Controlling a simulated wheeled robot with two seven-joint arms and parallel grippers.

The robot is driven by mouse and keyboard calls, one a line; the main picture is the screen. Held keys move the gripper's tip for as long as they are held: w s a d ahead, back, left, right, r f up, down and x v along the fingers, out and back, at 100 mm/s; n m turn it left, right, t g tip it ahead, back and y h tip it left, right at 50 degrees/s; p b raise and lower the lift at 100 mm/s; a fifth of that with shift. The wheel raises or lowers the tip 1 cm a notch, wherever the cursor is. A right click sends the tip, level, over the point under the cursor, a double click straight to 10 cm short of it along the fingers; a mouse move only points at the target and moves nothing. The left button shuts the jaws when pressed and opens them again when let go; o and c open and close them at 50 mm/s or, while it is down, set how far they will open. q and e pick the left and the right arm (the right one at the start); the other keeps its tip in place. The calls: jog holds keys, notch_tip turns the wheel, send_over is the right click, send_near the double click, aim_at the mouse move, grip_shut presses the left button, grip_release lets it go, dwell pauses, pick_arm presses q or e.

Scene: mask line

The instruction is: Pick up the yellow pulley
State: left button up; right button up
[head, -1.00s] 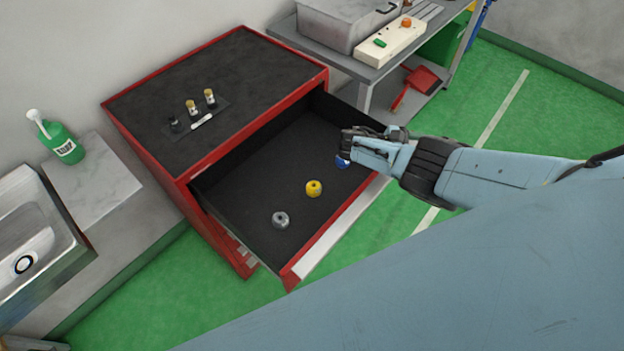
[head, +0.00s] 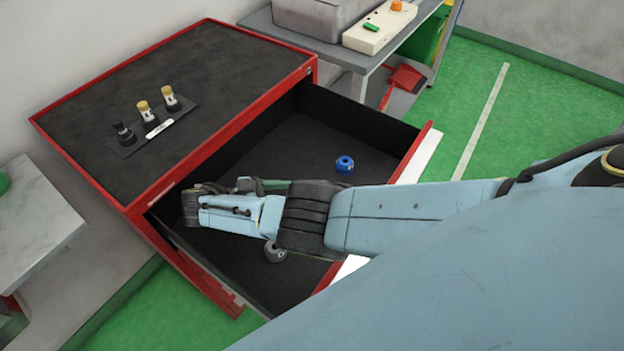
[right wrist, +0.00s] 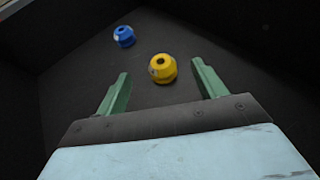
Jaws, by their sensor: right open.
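The yellow pulley (right wrist: 162,68) lies on the dark drawer floor in the right wrist view, ahead of and between my open fingers. In the head view my arm hides it. The blue pulley (head: 344,164) sits further back in the drawer and also shows in the right wrist view (right wrist: 124,36). The grey pulley (head: 275,252) is partly hidden under my arm. My right gripper (right wrist: 158,88) is open and empty; in the head view it reaches over the drawer, its fingers mostly hidden. My left gripper is not in view.
The open drawer (head: 413,152) has raised walls around the pulleys. A grey bench (head: 350,52) with a control box stands behind; a pale counter (head: 35,215) is at left.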

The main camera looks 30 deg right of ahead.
jog(key=shift+d+f+b, duration=0.1)
jog(key=shift+f+b, duration=0.35)
jog(key=shift+f, duration=0.5)
jog(key=shift+s+d+f, duration=0.1)
jog(key=shift+d, duration=0.2)
jog(key=x, duration=0.6)
jog(key=shift+d+f, duration=0.25)
jog(key=shift+f, duration=0.15)
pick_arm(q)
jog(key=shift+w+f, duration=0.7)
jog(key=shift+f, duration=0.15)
pick_arm(e)
jog(key=shift+c, duration=0.3)
jog(key=c, duration=1)
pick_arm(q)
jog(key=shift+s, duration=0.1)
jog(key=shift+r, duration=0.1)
pick_arm(e)
jog(key=shift+r, duration=0.15)
